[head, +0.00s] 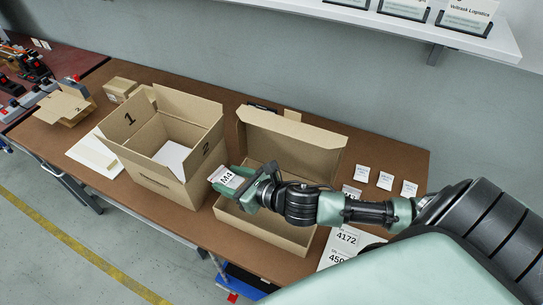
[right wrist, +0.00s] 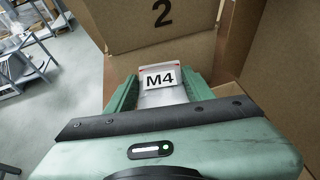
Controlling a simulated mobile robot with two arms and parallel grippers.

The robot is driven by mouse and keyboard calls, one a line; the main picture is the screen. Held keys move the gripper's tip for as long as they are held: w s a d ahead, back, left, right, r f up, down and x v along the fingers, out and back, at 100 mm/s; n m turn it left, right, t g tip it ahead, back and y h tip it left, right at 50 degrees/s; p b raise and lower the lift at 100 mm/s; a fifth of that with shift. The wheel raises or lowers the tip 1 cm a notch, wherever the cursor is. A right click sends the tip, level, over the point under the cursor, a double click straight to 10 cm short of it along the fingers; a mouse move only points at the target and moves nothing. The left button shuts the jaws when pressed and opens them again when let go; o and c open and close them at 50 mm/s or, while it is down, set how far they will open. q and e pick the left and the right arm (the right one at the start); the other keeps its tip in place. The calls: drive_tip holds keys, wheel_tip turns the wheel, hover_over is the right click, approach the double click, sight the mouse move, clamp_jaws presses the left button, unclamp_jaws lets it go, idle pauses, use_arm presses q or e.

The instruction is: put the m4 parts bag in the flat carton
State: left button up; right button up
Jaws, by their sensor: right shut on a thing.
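The M4 parts bag (head: 226,178) is a small clear bag with a white label reading M4. My right gripper (head: 231,181) is shut on it, and the bag also shows between the green fingers in the right wrist view (right wrist: 160,78). The flat carton (head: 290,126) is a low, open brown box with its lid raised at the back. The gripper holds the bag over the carton's left end, beside the tall box. My arm hides much of the carton's inside. My left gripper is in neither view.
A tall open box (head: 150,172) marked 1 and 2 stands just left of the flat carton; its side shows in the right wrist view (right wrist: 150,25). Small white cards (head: 385,181) and number sheets (head: 346,238) lie to the right. A shelf (head: 400,22) hangs above the back.

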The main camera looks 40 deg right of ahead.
drive_tip(key=d+f+y, duration=0.1)
drive_tip(key=f, duration=0.3)
drive_tip(key=d+f+n, duration=0.1)
drive_tip(key=d+f, duration=0.1)
drive_tip(key=f, duration=0.2)
drive_tip(key=d+f+n+g+y, duration=0.1)
drive_tip(key=d+f, duration=0.1)
drive_tip(key=f, duration=0.2)
drive_tip(key=shift+s+d+f+y, duration=0.2)
drive_tip(key=shift+s+f+y, duration=0.05)
drive_tip(key=shift+s+y, duration=0.1)
drive_tip(key=shift+f, duration=0.15)
drive_tip(key=o, duration=1.4)
